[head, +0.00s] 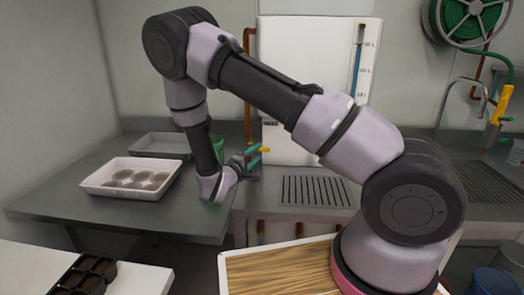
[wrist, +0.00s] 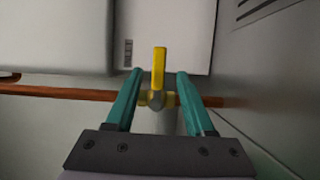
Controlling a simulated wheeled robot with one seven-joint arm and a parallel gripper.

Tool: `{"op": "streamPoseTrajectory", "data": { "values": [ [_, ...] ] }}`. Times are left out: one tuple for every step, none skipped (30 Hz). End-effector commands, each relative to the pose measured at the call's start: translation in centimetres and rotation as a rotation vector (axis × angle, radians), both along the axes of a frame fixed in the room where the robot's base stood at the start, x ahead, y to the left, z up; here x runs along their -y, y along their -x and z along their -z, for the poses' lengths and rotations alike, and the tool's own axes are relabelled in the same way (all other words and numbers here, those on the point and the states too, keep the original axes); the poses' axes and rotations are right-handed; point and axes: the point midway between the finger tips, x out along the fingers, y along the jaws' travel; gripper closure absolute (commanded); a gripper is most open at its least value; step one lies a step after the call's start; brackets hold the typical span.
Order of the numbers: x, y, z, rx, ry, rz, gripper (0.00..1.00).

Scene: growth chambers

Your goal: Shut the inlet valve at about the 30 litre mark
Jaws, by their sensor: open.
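The inlet valve has a yellow lever (wrist: 160,70) on a copper pipe (wrist: 60,92). In the wrist view the lever points up the picture, across the line of the pipe. My gripper (wrist: 158,74) is open, with one teal finger on each side of the valve and a gap to the lever on both sides. In the head view my gripper (head: 257,157) is in front of the white tank (head: 300,45), with the yellow lever (head: 265,149) at its fingertips.
A white tray with round pots (head: 115,190) and an empty grey tray (head: 158,146) stand on the left bench. A green cup (head: 218,147) is close behind my forearm. A drain grate (head: 315,190) lies right of my gripper. A hose reel (head: 470,15) hangs at top right.

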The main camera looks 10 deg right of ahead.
Motion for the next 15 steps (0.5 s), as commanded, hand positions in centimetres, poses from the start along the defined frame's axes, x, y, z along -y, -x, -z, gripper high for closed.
{"op": "streamPoseTrajectory", "data": {
  "values": [
    [-0.6,0.6,0.0,-0.001,-0.001,-0.003,0.46],
    [-0.9,0.9,0.0,-0.001,-0.001,-0.003,0.46],
    [-1.2,1.2,0.0,0.0,-0.001,-0.003,0.46],
    [-1.3,1.5,0.0,0.0,-0.001,-0.002,0.46],
    [-1.5,1.6,0.0,0.001,-0.001,-0.002,0.46],
    [-1.6,1.8,0.0,0.001,-0.001,-0.001,0.46],
    [-1.7,1.9,0.0,0.001,-0.001,-0.001,0.46],
    [-1.7,2.0,0.0,0.001,-0.001,-0.001,0.46],
    [-1.8,2.1,0.0,0.001,-0.001,0.0,0.46],
    [-1.8,2.1,0.0,0.001,-0.001,0.0,0.46],
    [-1.8,2.1,0.0,0.001,-0.001,0.0,0.46],
    [-1.8,2.1,0.0,0.001,-0.001,0.0,0.46],
    [-1.8,2.1,0.0,0.001,-0.001,0.0,0.46],
    [-1.8,2.1,0.0,0.001,-0.001,0.0,0.46],
    [-1.8,2.1,0.0,0.001,-0.001,0.0,0.46]
  ]
}}
